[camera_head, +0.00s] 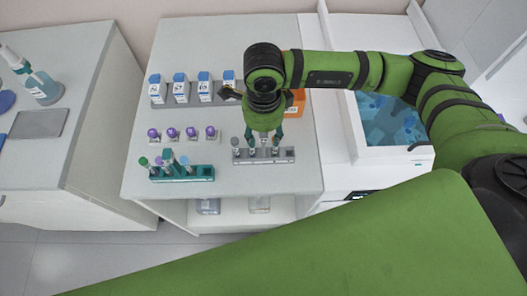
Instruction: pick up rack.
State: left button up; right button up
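A grey rack (285,157) lies near the front right of the white table, with a few tubes upright at its left part. A teal rack (200,174) with several capped tubes stands to its left. My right gripper (264,140) points down over the middle of the grey rack. Its two teal fingers are apart, with the tips close to the rack top. I cannot tell whether they touch it. My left gripper is not in view.
Several purple-capped tubes (191,133) and a row of blue-capped bottles (204,87) stand behind the teal rack. An orange box (295,102) is behind my gripper. A blue-filled basin (390,118) is at right. The table's front edge is close to the racks.

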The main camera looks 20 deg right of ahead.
jog(key=c, duration=0.7)
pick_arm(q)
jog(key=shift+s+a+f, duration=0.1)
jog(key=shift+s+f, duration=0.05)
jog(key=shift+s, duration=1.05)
pick_arm(e)
grip_shut()
